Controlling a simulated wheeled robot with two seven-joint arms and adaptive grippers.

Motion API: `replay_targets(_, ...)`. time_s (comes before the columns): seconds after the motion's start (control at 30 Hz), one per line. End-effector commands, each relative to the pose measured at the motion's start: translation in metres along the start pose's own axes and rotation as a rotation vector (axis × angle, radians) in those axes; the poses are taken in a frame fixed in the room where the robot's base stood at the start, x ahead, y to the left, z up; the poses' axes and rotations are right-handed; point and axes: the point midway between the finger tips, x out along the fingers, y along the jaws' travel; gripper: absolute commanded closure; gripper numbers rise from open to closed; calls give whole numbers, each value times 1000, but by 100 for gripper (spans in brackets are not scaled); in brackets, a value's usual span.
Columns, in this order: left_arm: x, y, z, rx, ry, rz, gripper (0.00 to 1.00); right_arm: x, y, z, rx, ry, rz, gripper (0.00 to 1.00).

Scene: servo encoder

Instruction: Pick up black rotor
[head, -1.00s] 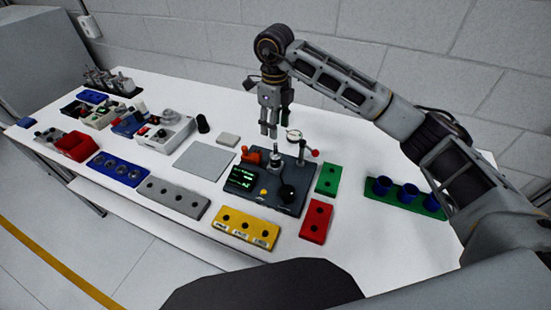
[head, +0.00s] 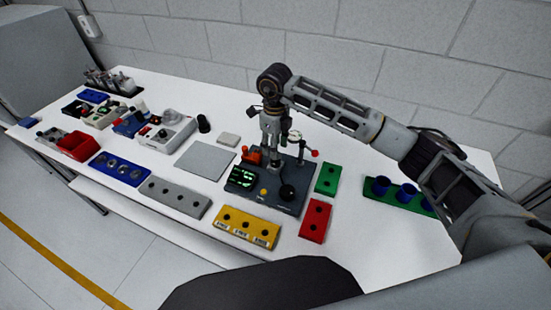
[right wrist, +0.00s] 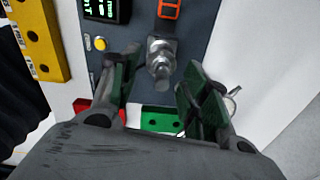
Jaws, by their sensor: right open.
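A dark test fixture (head: 262,207) stands on the table, with a green-lit display and a round black knob (head: 287,192) on top. A grey metal spindle (right wrist: 160,55) rises from it and lies between my right gripper's fingers in the right wrist view. My right gripper (head: 271,160) is open, pointing down over the back of the fixture; it also shows in the right wrist view (right wrist: 160,68). A small black cylinder (head: 203,123) stands farther left, apart from the gripper. I cannot tell which black part is the rotor. My left gripper is out of view.
A yellow block (head: 246,229), a red block (head: 315,221) and a green block (head: 327,179) lie around the fixture. A grey plate (head: 204,160) lies left. Blue cups stand at right.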

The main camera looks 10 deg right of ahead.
Motion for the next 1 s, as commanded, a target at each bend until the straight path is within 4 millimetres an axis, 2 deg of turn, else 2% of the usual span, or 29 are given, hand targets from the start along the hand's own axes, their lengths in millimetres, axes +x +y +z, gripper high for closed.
replay_targets(0.33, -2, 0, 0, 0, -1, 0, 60, 5, 0, 0, 1, 2, 1, 54)
replay_targets(0.8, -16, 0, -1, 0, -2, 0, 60, 47, -2, -1, 1, 2, 1, 54)
replay_targets(1.0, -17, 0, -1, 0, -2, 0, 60, 52, -2, 0, 0, 0, 0, 54)
